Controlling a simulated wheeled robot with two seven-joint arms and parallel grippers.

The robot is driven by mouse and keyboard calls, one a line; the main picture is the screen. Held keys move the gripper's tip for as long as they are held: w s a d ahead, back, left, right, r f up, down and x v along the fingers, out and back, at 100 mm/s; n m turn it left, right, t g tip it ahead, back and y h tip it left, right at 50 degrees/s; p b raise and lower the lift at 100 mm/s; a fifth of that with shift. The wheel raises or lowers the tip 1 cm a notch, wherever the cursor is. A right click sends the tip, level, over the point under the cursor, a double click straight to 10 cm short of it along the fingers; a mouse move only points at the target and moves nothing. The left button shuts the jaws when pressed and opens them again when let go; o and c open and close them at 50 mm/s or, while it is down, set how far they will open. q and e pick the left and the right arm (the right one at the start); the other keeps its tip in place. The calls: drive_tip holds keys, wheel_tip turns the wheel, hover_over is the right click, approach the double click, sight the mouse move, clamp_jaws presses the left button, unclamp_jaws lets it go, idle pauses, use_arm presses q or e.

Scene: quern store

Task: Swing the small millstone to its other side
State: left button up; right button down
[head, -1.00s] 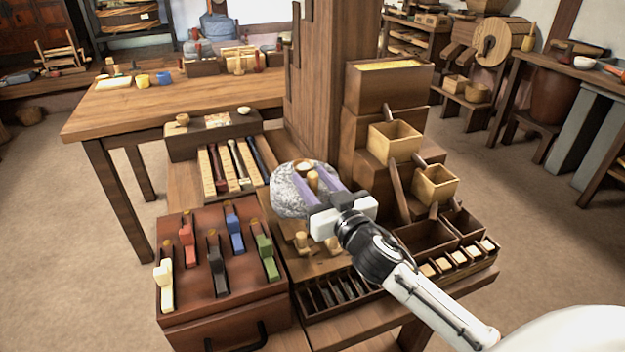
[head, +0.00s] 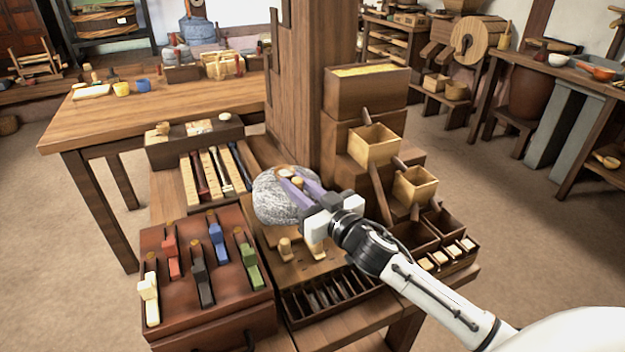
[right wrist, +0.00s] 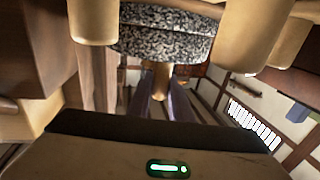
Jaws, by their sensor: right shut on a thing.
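The small millstone (head: 268,200) is a speckled grey round stone on a wooden stand, left of my right gripper, with a light wooden handle peg (head: 297,182) on top. My right gripper (head: 294,181) reaches in from the right, its purple fingers shut on the peg. The right wrist view shows the stone's speckled rim (right wrist: 165,38) and the peg (right wrist: 160,78) between the fingers (right wrist: 160,90). The fingers and gripper body hide part of the stone's top. My left gripper is not in view.
Two wooden pegs (head: 285,248) stand in front of the stone. A brown box with coloured sliders (head: 205,265) is at the left. A thick wooden post (head: 310,90) rises behind, and stepped hopper boxes (head: 373,145) stand to the right. Slotted trays (head: 330,298) lie in front.

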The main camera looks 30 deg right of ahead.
drive_tip(key=shift+d+n+y+p, duration=0.3)
drive_tip(key=shift+d+n+y, duration=0.1)
drive_tip(key=shift+y, duration=0.1)
drive_tip(key=shift+d+n+y, duration=0.1)
drive_tip(key=shift+n+y, duration=0.4)
drive_tip(key=shift+y, duration=0.3)
drive_tip(key=c, duration=1.6)
unclamp_jaws()
drive_tip(key=shift+s, duration=0.1)
drive_tip(key=s, duration=0.3)
drive_tip(key=s+d+p, duration=0.1)
drive_tip(key=s, duration=0.2)
drive_tip(key=s+d, duration=0.1)
drive_tip(key=s, duration=0.3)
